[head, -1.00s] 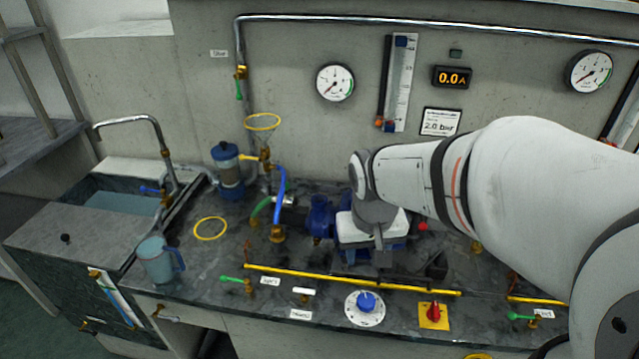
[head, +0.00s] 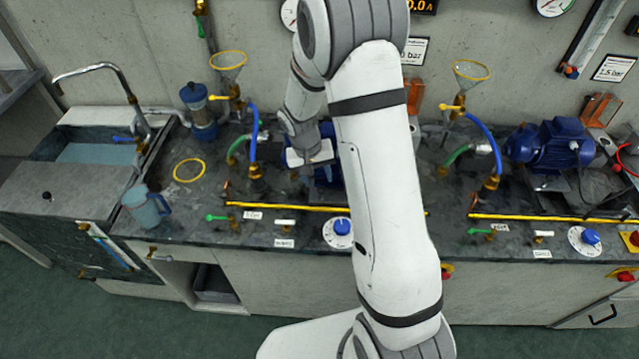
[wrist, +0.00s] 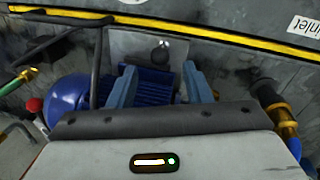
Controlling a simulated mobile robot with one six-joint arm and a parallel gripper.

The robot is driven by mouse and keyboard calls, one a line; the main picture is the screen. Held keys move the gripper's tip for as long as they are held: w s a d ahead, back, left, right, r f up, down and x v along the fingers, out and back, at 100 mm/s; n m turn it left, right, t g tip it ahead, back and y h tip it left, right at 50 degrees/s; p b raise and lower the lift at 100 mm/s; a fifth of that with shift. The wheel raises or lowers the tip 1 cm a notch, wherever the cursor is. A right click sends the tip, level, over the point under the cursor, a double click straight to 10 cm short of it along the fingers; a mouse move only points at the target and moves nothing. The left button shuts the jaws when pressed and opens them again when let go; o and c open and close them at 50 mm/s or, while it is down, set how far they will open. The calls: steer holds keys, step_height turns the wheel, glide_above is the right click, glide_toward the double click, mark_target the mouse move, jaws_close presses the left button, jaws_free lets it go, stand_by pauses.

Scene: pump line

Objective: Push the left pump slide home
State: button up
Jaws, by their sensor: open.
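The left pump (head: 328,172), blue, is mostly hidden behind my arm in the head view. In the wrist view its blue ribbed motor (wrist: 72,100) lies under and beyond my gripper. A grey plate with a dark round knob (wrist: 160,54) shows beyond the fingertips; I cannot tell for sure whether it belongs to the slide. My gripper (wrist: 158,75) is open, its two blue-grey fingers apart over the motor, with nothing clearly held between them. In the head view my gripper (head: 308,160) is above the pump; its fingertips are hard to make out, and contact cannot be told.
A yellow rail (head: 300,207) runs along the bench front, with a blue-knobbed dial (head: 342,228) before it. A funnel (head: 228,62) and blue hose (head: 254,135) stand left of the pump. Another blue pump (head: 552,145) is to the right. A jug (head: 146,205) stands by the sink.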

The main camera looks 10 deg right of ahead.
mark_target(321, 187)
steer(key=shift+d+f, duration=0.25)
steer(key=shift+f, duration=0.9)
steer(key=shift+d+f, duration=0.2)
steer(key=shift+f, duration=0.9)
steer(key=shift+c, duration=0.2)
jaws_close()
